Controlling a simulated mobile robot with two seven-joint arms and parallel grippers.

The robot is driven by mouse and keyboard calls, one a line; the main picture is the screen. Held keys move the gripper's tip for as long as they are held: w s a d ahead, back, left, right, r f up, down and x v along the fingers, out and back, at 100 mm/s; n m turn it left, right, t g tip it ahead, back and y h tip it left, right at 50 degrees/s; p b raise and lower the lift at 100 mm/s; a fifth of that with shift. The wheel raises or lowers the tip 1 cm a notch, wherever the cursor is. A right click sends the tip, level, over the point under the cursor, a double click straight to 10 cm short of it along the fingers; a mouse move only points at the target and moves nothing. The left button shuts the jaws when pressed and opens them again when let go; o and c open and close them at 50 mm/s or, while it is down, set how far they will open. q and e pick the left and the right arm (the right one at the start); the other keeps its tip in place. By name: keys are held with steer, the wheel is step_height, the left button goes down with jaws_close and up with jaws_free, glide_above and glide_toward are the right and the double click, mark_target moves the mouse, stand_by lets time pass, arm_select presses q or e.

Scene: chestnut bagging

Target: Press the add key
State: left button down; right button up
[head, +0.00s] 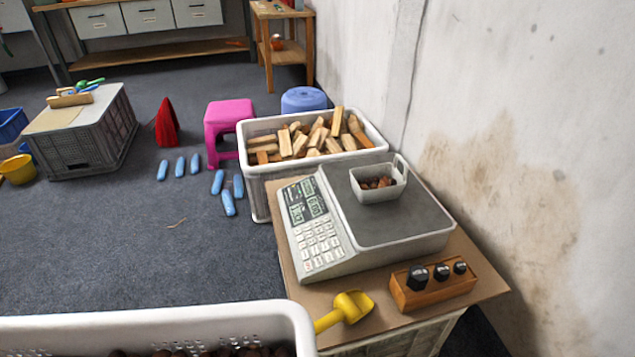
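A white weighing scale (330,265) stands on a brown board over a crate at the right. Its sloped front panel faces left and carries a keypad (318,240) of several pale keys below green displays (304,205). The key labels are too small to read, so I cannot tell which one is the add key. A small white tub (378,192) with some chestnuts (377,183) sits on the grey weighing plate (400,222). Neither of my grippers shows in the head view.
A yellow scoop (346,308) and a wooden block with black weights (432,288) lie in front of the scale. A white basket of chestnuts (160,322) is at the bottom left. A crate of wood pieces (256,190) stands behind the scale, with the wall close on the right.

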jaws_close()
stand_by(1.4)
